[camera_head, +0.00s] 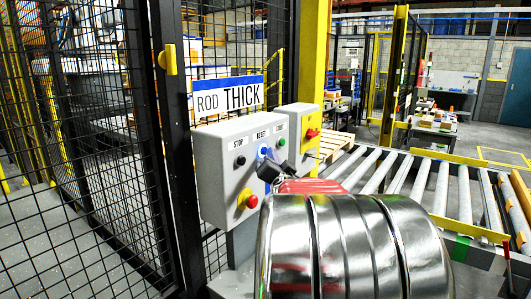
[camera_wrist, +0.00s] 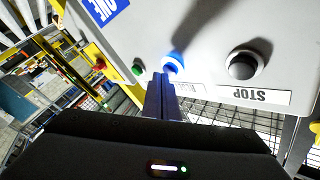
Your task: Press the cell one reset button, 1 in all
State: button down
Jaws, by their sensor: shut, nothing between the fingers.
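A grey control box (camera_head: 222,160) stands on the fence post, with a blue button (camera_head: 264,152) under the RESET label. A black button (camera_head: 240,161) sits under STOP, a green button (camera_head: 281,142) to the right, and a red emergency stop (camera_head: 250,201) below. My gripper (camera_head: 268,170) is shut and empty, right in front of the blue button. In the wrist view, which is upside down, its fingertips (camera_wrist: 164,78) reach the edge of the blue button (camera_wrist: 172,64), which has a blue glow around it. I cannot tell whether they touch or press it.
A smaller box (camera_head: 302,130) with a red button is to the right. Black mesh fence (camera_head: 80,180) fills the left. A roller conveyor (camera_head: 400,180) runs behind my arm on the right.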

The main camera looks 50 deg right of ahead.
jog(key=shift+w, duration=0.4)
dwell(0.6)
dwell(0.3)
jog(key=shift+s, duration=0.9)
jog(key=shift+s, duration=0.1)
jog(key=s, duration=0.4)
jog(key=shift+s+d, duration=0.3)
jog(key=shift+s, duration=0.1)
dwell(0.7)
